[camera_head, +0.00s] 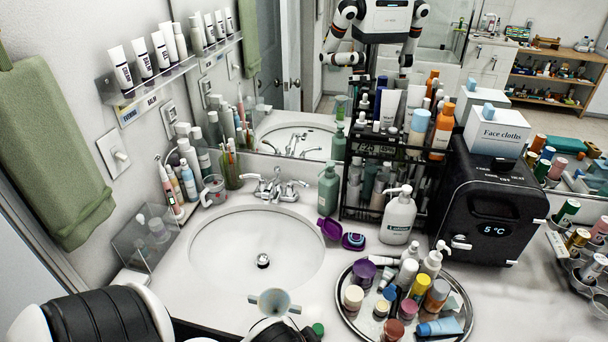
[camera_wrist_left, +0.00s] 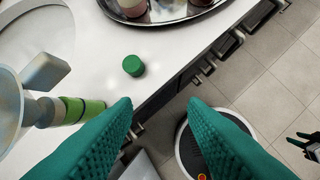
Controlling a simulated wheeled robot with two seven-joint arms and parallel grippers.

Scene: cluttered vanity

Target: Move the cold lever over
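The chrome faucet (camera_head: 274,186) stands at the back rim of the white sink (camera_head: 258,250), with a lever on the left (camera_head: 252,180) and a lever on the right (camera_head: 292,186). I cannot read hot or cold marks on them. My left gripper (camera_wrist_left: 162,104) shows in the left wrist view with its two teal fingers apart and nothing between them. It is over the counter's front edge, well in front of the faucet. A black gripper with teal tips, apparently my right, shows at the right edge of the wrist view (camera_wrist_left: 305,142); its opening is unclear.
A pale funnel-shaped thing (camera_head: 273,302) and a green cap (camera_wrist_left: 133,65) are near the front edge. A round tray (camera_head: 343,310) of bottles stands right of the sink. A green pump bottle (camera_head: 328,190) stands right of the faucet; a glass mug (camera_head: 214,190) is left. The basin is empty.

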